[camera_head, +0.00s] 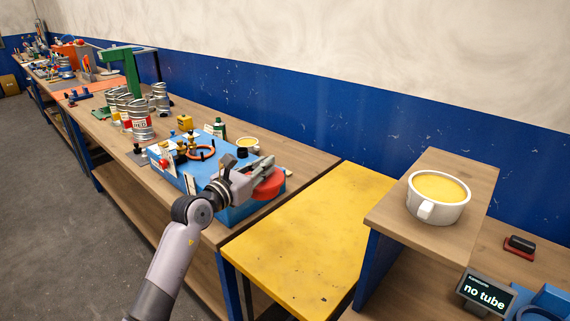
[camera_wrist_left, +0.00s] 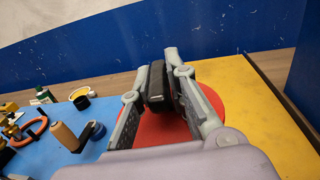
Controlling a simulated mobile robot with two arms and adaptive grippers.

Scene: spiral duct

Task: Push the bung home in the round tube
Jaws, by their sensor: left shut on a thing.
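My left gripper (camera_head: 262,168) reaches in over the right end of a blue block (camera_head: 236,214) on the wooden bench. In the left wrist view its fingers (camera_wrist_left: 172,84) are shut on a black, ribbed, round-edged piece (camera_wrist_left: 157,82). This may be the bung; I cannot tell for sure. A red disc (camera_head: 270,186) lies on the block's right end, below the fingers; it also shows in the left wrist view (camera_wrist_left: 160,128). I cannot tell whether the black piece touches the disc. I cannot make out a round tube for certain. My right gripper is not in view.
An orange ring (camera_head: 202,153), a black cup (camera_head: 241,152) and small fittings stand left of my gripper. Tins (camera_head: 141,124) stand farther left. A bare yellow table (camera_head: 310,235) is at the right.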

